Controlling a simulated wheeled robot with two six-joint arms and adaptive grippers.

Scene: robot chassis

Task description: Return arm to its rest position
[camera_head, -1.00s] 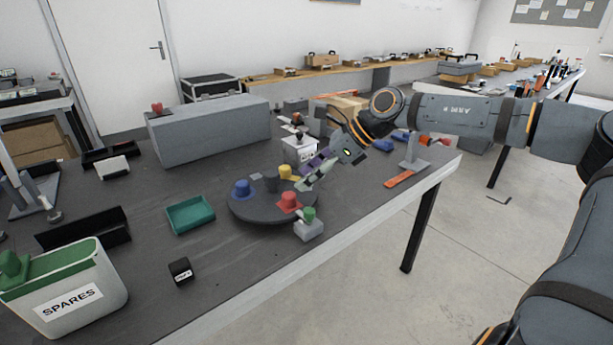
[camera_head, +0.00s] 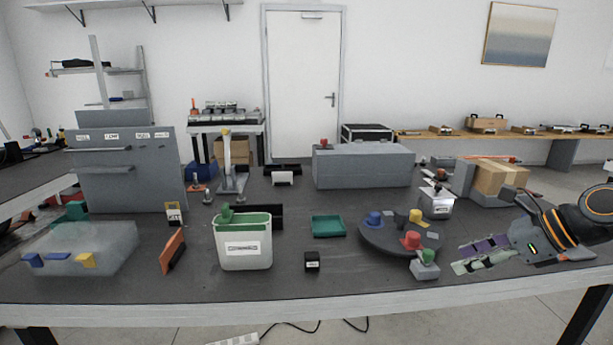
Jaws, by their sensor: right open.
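My right gripper (camera_head: 472,257) comes in from the right edge, above the front right of the dark table (camera_head: 180,279). Its fingers, with purple and pale green pads, point left and stand apart with nothing seen between them. It is just right of the small grey block with a green knob (camera_head: 426,267). The round dark turntable (camera_head: 376,240) left of it carries blue, yellow and red pieces. My left gripper does not show.
A white SPARES bin (camera_head: 243,259) stands near the front middle, with a teal tray (camera_head: 328,226) and a small black box (camera_head: 312,262) beside it. A long grey block (camera_head: 362,167) and a cardboard box (camera_head: 497,178) are behind. An orange-faced plate (camera_head: 172,250) stands left.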

